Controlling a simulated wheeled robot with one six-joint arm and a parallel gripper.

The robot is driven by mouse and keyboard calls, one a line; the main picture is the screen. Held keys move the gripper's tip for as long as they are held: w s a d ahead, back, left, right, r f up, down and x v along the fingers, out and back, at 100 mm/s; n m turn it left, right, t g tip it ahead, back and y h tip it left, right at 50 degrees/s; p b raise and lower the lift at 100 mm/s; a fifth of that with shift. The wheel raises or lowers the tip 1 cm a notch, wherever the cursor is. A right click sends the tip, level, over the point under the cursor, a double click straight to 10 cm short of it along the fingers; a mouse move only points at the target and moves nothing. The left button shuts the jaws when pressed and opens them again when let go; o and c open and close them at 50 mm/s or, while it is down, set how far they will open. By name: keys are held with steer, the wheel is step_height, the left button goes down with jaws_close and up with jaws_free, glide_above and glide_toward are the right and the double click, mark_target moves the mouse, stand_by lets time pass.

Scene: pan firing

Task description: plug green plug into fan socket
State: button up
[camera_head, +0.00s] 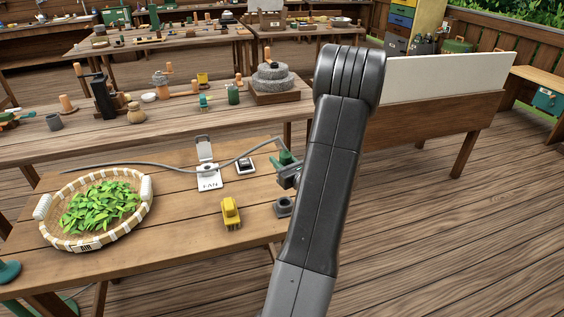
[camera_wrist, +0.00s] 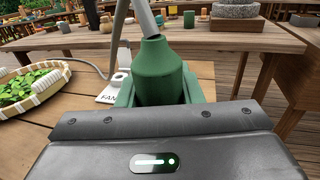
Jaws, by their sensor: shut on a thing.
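The green plug (camera_head: 286,158) is held in my gripper (camera_head: 289,176) above the right side of the front table. In the wrist view the plug (camera_wrist: 160,75) fills the middle, with a grey cable rising from its top; its lower end is hidden by my gripper body. The fan socket (camera_head: 209,182), a white piece labelled FAN with a raised part behind, sits on the table to the left of my gripper, apart from the plug. It shows partly behind the plug in the wrist view (camera_wrist: 108,97).
A grey cable (camera_head: 130,165) runs across the table's back. A dark-topped white block (camera_head: 244,165) stands right of the socket. A yellow plug-like piece (camera_head: 231,213) and a grey ring-like piece (camera_head: 283,206) are nearer. A basket (camera_head: 141,213) of green leaves stands left.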

steer(key=shift+r+p, duration=0.55)
steer(key=shift+r, duration=0.55)
step_height(320, 180, up, 6)
steer(key=p, duration=0.3)
steer(key=shift+r+p, duration=0.25)
steer(key=shift+p, duration=0.05)
steer(key=shift+a, duration=0.1)
stand_by(0.3)
steer(key=w+a+b, duration=0.3)
steer(key=w+a, duration=0.3)
steer(key=a, duration=0.4)
steer(key=w+a+b, duration=0.3)
steer(key=w+a, duration=0.3)
steer(key=a, duration=0.4)
steer(key=w+a+b, duration=0.3)
steer(key=w+a, duration=0.4)
steer(key=a, duration=0.3)
steer(key=shift+a, duration=0.35)
stand_by(1.4)
steer(key=shift+s+f, duration=0.1)
